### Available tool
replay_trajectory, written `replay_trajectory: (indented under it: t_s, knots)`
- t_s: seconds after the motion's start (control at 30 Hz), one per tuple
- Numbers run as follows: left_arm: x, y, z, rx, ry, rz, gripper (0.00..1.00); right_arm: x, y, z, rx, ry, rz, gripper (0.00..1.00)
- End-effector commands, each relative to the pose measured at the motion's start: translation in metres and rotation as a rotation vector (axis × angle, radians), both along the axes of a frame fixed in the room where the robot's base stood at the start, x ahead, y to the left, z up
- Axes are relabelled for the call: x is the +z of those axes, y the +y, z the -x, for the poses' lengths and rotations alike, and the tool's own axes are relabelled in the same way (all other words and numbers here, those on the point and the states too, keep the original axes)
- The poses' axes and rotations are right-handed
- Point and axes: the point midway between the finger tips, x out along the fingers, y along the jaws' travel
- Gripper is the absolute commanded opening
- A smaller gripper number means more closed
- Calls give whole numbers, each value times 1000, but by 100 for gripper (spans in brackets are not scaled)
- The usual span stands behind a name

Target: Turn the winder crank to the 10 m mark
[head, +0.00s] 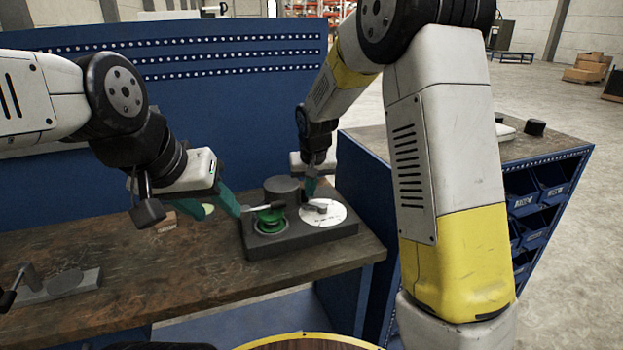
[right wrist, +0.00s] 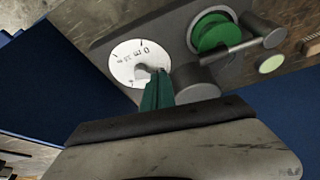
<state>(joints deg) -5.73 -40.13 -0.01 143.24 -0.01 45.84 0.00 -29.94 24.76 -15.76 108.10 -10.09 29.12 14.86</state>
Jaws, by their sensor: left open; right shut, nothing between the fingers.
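The winder is a dark grey base (head: 305,237) on the bench with a green spool (head: 270,221) at its left. A grey crank bar (head: 264,207) lies across the spool; its round knob (right wrist: 272,38) shows in the right wrist view. A white dial (head: 330,215) with printed marks and a small grey pointer is at the right; the marks are too small to read surely. My left gripper (head: 188,208) is open, one green finger close to the crank's left end; contact is unclear. My right gripper (right wrist: 158,88) is shut and empty, its tips at the dial's pointer.
A dark cylinder (head: 283,187) stands behind the spool. A pale green disc (head: 208,208) and a small wooden block (head: 168,218) lie left of the winder. A grey fixture (head: 62,284) sits at the bench's left. Blue drawers (head: 530,215) stand to the right. The front middle bench is clear.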

Motion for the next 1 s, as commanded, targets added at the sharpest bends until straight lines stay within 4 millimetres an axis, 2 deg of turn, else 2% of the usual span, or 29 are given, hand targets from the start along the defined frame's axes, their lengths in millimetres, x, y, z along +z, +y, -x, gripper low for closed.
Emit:
replay_trajectory:
  t_s: [0.03,0.23,0.37,0.53,1.0]
  knots:
    - [0,0,0,0,0,0,47,-13,0,-4,0,4,1,0]
    - [0,0,0,0,0,0,47,-52,2,-19,1,4,2,0]
    - [0,0,0,0,0,0,47,-49,5,-42,-3,-2,-1,0]
    - [0,0,0,0,0,0,47,-48,8,-56,-1,-2,-1,0]
    - [0,0,0,0,0,0,47,-48,8,-59,-3,0,0,0]
